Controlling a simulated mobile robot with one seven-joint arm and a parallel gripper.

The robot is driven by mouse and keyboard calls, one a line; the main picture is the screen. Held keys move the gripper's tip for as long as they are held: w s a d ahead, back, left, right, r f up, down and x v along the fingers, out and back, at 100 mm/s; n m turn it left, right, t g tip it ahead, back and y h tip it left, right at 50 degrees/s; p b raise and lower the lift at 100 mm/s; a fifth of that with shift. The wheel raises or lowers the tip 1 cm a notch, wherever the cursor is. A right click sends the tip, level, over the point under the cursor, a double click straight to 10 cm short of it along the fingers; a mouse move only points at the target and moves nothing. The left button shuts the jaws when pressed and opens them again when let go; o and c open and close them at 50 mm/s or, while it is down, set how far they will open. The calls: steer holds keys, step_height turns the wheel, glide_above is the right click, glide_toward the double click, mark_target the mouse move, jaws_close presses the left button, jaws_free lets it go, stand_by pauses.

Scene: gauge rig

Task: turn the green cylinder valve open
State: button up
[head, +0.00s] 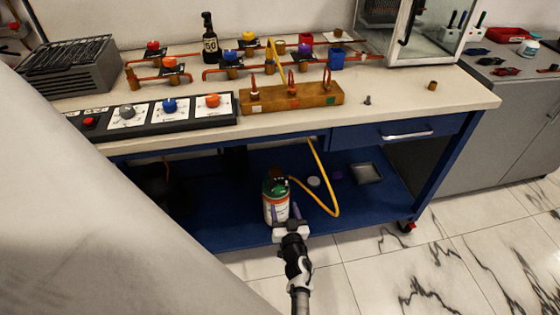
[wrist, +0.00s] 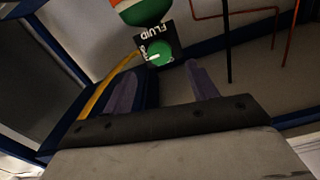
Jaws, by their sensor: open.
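The gas cylinder (head: 275,205), green at the top with a white and orange label, stands upright on the blue lower shelf of the bench. In the wrist view, part of its rounded green, white and orange body (wrist: 142,10) shows at the top. The green valve knob (wrist: 159,53) sits by a black plate with white lettering, partly reading "FLUID". My gripper (head: 285,213) is at the cylinder's front right in the head view. In the wrist view my gripper (wrist: 162,68) is open and empty, with the knob beyond and between its fingertips; no contact is visible.
A yellow hose (head: 328,185) loops from the cylinder top up to the bench. The worktop (head: 420,97) overhangs the shelf. A grey tray (head: 367,173) lies on the shelf (head: 340,205) at the right. The tiled floor in front is clear.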

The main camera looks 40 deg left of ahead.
mark_target(280, 192)
steer(key=b+x, duration=0.1)
steer(key=x, duration=0.7)
steer(key=shift+w+a+b, duration=0.1)
steer(key=shift+w+b, duration=0.1)
steer(key=shift+b, duration=0.1)
steer(key=c, duration=1)
